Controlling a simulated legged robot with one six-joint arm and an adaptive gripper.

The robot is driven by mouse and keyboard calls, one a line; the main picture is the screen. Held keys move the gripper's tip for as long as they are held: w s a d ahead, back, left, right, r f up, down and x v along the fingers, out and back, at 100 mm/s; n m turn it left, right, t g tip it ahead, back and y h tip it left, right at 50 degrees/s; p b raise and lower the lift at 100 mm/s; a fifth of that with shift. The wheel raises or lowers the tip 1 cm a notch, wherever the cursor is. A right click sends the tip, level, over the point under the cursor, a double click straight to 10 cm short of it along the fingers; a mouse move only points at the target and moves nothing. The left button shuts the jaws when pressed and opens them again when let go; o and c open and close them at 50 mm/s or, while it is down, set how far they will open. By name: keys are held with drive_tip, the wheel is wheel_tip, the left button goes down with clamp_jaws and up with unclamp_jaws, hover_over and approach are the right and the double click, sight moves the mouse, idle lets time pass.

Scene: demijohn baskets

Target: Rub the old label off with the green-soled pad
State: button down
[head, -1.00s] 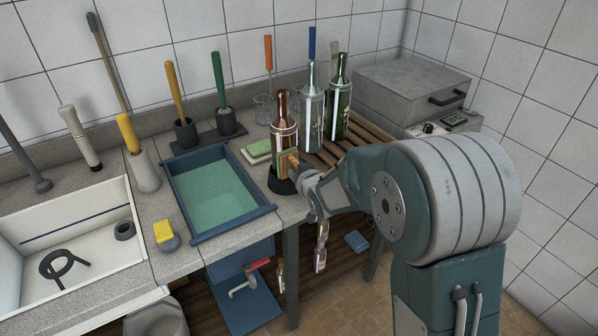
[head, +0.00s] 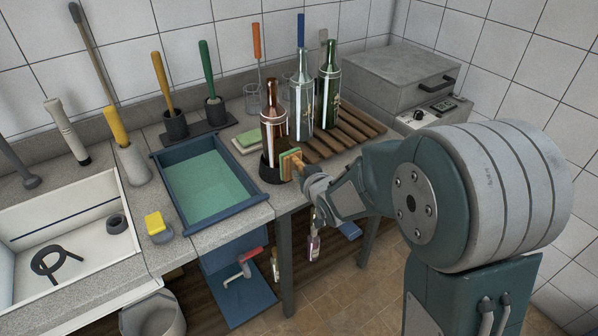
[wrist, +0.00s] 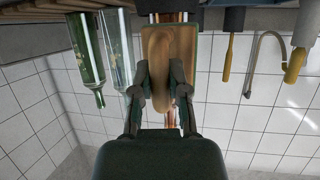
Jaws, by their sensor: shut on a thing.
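My gripper (head: 308,178) is shut on the wooden back of the green-soled pad (head: 290,163). The pad's green face is turned toward the brown bottle (head: 273,118), at its lower right side; I cannot tell whether they touch. The bottle stands upright in a black holder (head: 268,171) at the counter's front edge. In the upside-down wrist view the pad's wooden back (wrist: 156,55) lies between my two fingers and hides most of the bottle. I cannot make out the old label clearly.
A clear bottle (head: 302,100) and a green bottle (head: 329,90) stand behind, by the slatted wooden rack (head: 348,134). A blue-rimmed basin (head: 266,209) is at left. A green-and-white pad (head: 255,138) lies behind the holder. A grey box (head: 395,75) stands at back right.

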sight(291, 167)
drive_tip(key=shift+s+d, duration=0.4)
drive_tip(key=shift+s, duration=0.25)
drive_tip(key=shift+s+d, duration=0.4)
drive_tip(key=shift+s, duration=0.2)
drive_tip(key=shift+m+h, duration=0.3)
drive_tip(key=shift+h, duration=0.1)
drive_tip(key=shift+w+a, duration=1.2)
drive_tip(key=shift+w, duration=0.2)
drive_tip(key=shift+w+a, duration=1.15)
drive_tip(key=shift+w, duration=0.25)
drive_tip(key=shift+w+a, duration=0.5)
drive_tip(key=shift+w, duration=0.3)
